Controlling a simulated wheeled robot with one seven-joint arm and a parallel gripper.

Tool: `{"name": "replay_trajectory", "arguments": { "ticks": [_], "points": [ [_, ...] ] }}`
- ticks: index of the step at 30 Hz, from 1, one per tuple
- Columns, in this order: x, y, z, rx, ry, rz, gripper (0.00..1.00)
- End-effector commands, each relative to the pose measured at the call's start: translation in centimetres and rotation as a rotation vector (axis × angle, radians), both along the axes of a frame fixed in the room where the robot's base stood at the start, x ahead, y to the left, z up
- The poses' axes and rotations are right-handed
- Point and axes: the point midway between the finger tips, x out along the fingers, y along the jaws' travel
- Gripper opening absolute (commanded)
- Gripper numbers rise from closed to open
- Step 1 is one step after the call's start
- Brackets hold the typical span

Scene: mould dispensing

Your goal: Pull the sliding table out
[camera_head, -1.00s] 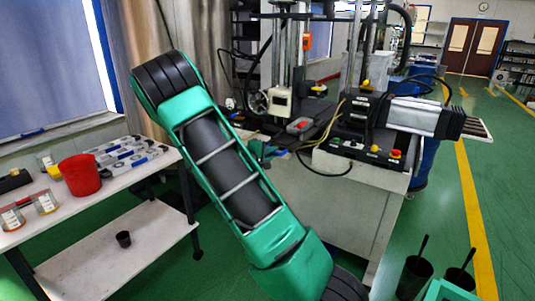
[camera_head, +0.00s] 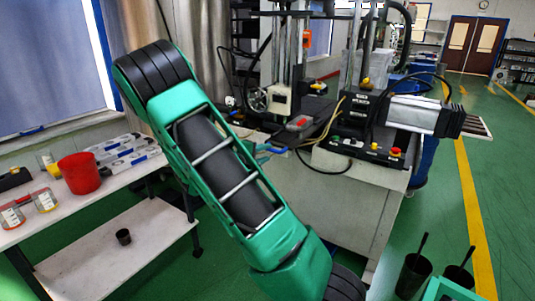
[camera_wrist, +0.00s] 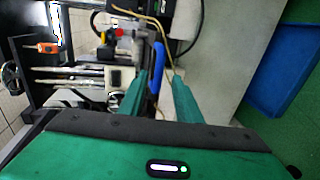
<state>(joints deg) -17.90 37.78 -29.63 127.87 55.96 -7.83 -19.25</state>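The machine (camera_head: 345,190) with its light grey cabinet stands in the middle of the head view. My gripper (camera_head: 268,150) shows small and partly hidden behind my arm, near the machine's front left. In the wrist view my gripper (camera_wrist: 160,78) has two green fingers set apart, so it is open. A blue bar (camera_wrist: 155,68), which looks like a handle, lies in the gap between the fingers in the picture. I cannot tell whether the fingers touch it. The sliding table is not clearly distinguishable, being largely hidden by my arm.
A white shelf table (camera_head: 110,185) with a red cup (camera_head: 79,173) stands at the left. Two dark bins (camera_head: 413,277) stand on the floor at lower right. A control box with buttons (camera_head: 375,150) sits on the machine.

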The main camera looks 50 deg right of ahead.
Motion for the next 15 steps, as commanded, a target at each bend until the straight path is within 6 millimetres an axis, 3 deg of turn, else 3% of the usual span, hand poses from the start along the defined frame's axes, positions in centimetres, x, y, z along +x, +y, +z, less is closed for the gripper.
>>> {"name": "replay_trajectory", "arguments": {
  "ticks": [6,15],
  "points": [
    [-0.6,3.6,0.8,0.001,0.001,0.002,0.31],
    [-1.0,5.4,1.1,0.001,0.001,0.001,0.31]
  ]
}}
